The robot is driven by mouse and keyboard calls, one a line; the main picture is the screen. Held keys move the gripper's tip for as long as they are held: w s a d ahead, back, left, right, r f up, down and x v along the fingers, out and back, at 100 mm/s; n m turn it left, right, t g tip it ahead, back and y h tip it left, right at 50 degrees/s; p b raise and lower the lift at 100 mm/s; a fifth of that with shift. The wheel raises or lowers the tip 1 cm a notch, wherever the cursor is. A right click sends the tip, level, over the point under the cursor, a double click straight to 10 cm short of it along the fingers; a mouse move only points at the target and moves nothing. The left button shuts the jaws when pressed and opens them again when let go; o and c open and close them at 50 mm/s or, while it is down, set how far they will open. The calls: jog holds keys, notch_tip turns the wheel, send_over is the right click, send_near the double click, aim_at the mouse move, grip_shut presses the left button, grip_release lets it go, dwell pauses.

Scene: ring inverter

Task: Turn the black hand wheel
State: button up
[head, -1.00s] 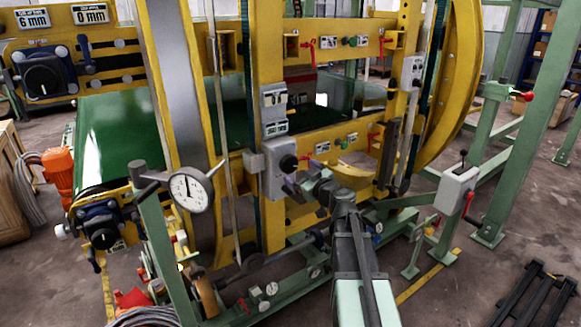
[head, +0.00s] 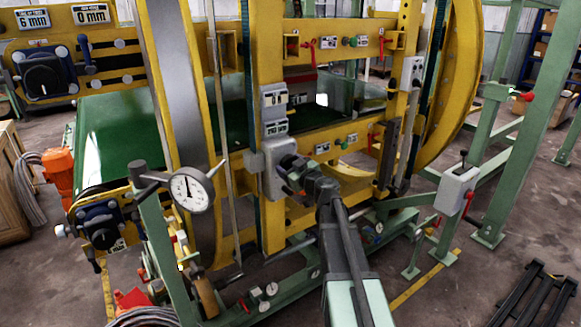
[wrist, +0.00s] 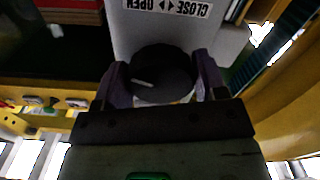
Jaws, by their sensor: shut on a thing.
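The black hand wheel (wrist: 160,72) is a round knob with a short pale mark, on the face of a grey box (wrist: 200,35) labelled OPEN and CLOSE. My gripper (wrist: 162,90) is shut on the wheel, one finger on each side of it in the wrist view. In the head view my gripper (head: 287,176) is at the grey box (head: 275,178) on the yellow post. There the wheel is mostly hidden behind the gripper.
A yellow post (head: 266,60) carries the box. A dial gauge (head: 188,190) stands to the left. Green frame beams (head: 520,130) and a grey crank box (head: 458,187) stand to the right. Yellow rails with small red and green levers surround the area.

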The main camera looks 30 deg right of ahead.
jog(key=shift+m, duration=0.4)
jog(key=m, duration=0.3)
jog(key=shift+m, duration=0.4)
jog(key=m, duration=0.5)
jog(key=shift+a+m, duration=0.15)
jog(key=shift+m, duration=0.15)
jog(key=m, duration=1)
jog(key=shift+r+m, duration=0.15)
jog(key=shift+m, duration=0.25)
jog(key=m, duration=0.9)
jog(key=shift+r+m, duration=0.1)
jog(key=shift+m, duration=0.3)
jog(key=m, duration=0.5)
jog(key=shift+m+p, duration=0.3)
jog(key=m, duration=0.4)
jog(key=shift+m, duration=0.3)
